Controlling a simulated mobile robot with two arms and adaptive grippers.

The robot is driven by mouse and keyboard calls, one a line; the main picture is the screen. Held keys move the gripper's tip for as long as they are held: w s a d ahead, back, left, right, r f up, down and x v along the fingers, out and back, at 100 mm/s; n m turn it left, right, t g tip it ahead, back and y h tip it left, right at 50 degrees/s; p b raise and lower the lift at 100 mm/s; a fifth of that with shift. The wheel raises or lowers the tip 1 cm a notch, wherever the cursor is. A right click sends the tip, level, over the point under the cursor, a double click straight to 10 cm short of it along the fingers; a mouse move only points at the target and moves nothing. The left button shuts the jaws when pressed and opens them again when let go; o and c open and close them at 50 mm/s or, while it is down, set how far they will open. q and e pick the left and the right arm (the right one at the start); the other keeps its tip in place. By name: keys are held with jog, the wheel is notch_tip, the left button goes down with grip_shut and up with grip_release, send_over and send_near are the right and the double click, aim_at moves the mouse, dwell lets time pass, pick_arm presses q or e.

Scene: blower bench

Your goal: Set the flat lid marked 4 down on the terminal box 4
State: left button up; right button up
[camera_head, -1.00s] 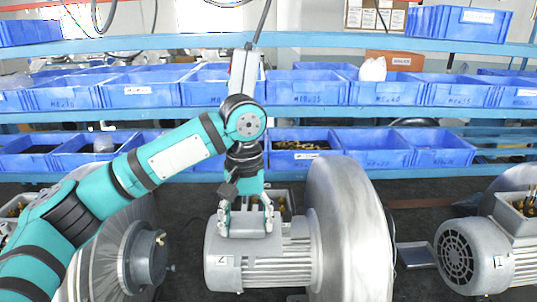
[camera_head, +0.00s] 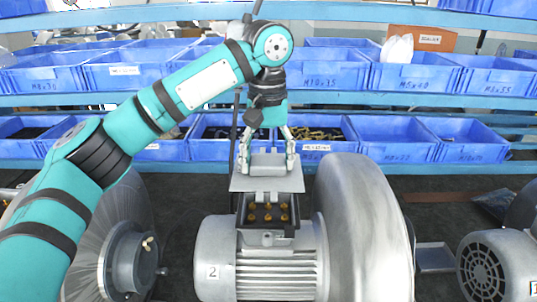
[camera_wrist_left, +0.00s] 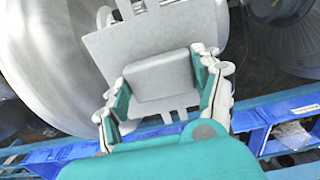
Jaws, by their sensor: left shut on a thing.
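My left gripper (camera_head: 265,160) is shut on the raised block of a flat grey lid (camera_head: 267,183). The left wrist view also shows the lid (camera_wrist_left: 110,45) between the fingers (camera_wrist_left: 165,95). No number can be read on it. In the head view the lid appears just above and behind an open terminal box (camera_head: 268,238) with several brass terminals inside. That box sits on a grey blower motor (camera_head: 275,275) whose label reads 2. No box marked 4 can be made out. My right gripper is not in view.
A large round blower housing (camera_head: 360,225) stands right of the motor, and another (camera_head: 110,225) stands to the left. A further motor (camera_head: 495,265) is at the right edge. Racks of blue bins (camera_head: 385,140) run close behind the lid.

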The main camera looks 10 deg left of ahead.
aim_at(268, 159)
pick_arm(q)
jog(key=shift+s+r, duration=0.1)
jog(key=shift+s, duration=0.2)
jog(key=f, duration=0.1)
jog(key=w+f, duration=0.1)
jog(key=f, duration=0.1)
jog(key=shift+w+f, duration=0.15)
jog(key=shift+f, duration=0.5)
notch_tip(268, 159, down, 4)
jog(key=shift+r+b, duration=0.2)
jog(key=shift+b, duration=0.15)
jog(key=shift+s+f, duration=0.2)
jog(key=shift+f, duration=0.15)
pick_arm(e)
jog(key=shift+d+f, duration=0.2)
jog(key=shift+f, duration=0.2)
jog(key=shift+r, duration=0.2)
